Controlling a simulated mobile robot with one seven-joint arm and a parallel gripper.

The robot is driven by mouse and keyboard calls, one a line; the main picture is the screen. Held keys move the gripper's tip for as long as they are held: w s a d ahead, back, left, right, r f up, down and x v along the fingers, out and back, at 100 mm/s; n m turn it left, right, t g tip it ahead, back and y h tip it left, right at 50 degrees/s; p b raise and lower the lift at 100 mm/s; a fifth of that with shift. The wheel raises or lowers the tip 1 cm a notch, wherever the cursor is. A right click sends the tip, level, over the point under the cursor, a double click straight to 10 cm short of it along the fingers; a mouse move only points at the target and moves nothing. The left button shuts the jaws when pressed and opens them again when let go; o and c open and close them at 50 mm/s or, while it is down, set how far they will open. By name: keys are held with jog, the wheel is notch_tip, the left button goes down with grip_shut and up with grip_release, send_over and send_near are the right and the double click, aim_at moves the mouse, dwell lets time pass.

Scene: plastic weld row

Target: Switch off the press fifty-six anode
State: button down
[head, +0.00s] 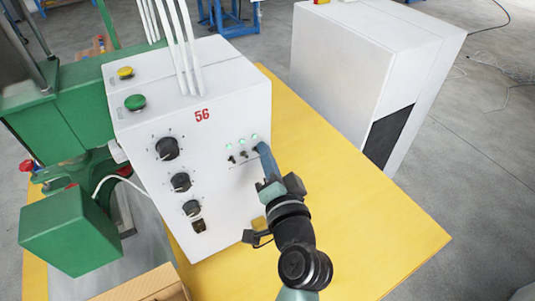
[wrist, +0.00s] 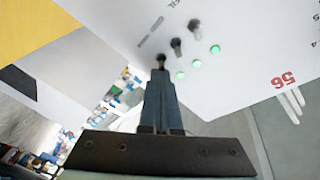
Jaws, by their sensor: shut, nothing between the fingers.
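Press fifty-six's white control box (head: 225,95) bears a red "56" and a row of small toggle switches. Three green lamps (head: 241,141) above the switches are all lit; they also show in the wrist view (wrist: 196,64). Two switches (head: 244,154) are visible in the head view; the rightmost is hidden behind my gripper (head: 261,147). In the wrist view, my shut, empty fingers (wrist: 160,73) are at the end switch (wrist: 161,60); I cannot tell whether they touch it. The switch labels are too small or blurred to read, so I cannot tell which is the anode.
Three black knobs (head: 167,148) run down the box's left side. A green button (head: 135,102) and a yellow button (head: 125,72) are on top. Green press machinery (head: 70,230) stands at left. A white cabinet (head: 370,70) stands behind right. The yellow table (head: 370,220) is clear at right.

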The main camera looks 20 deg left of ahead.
jog(key=f+t+y+b, duration=0.1)
jog(key=t+b, duration=0.1)
jog(key=b, duration=0.8)
jog(key=f+m+t+y+b, duration=0.1)
jog(key=t+b, duration=0.1)
jog(key=b, duration=0.7)
jog(key=shift+s+a+m+y+b, duration=0.2)
jog(key=shift+m+y+b, duration=0.1)
jog(key=shift+b, duration=0.05)
jog(key=shift+f, duration=0.15)
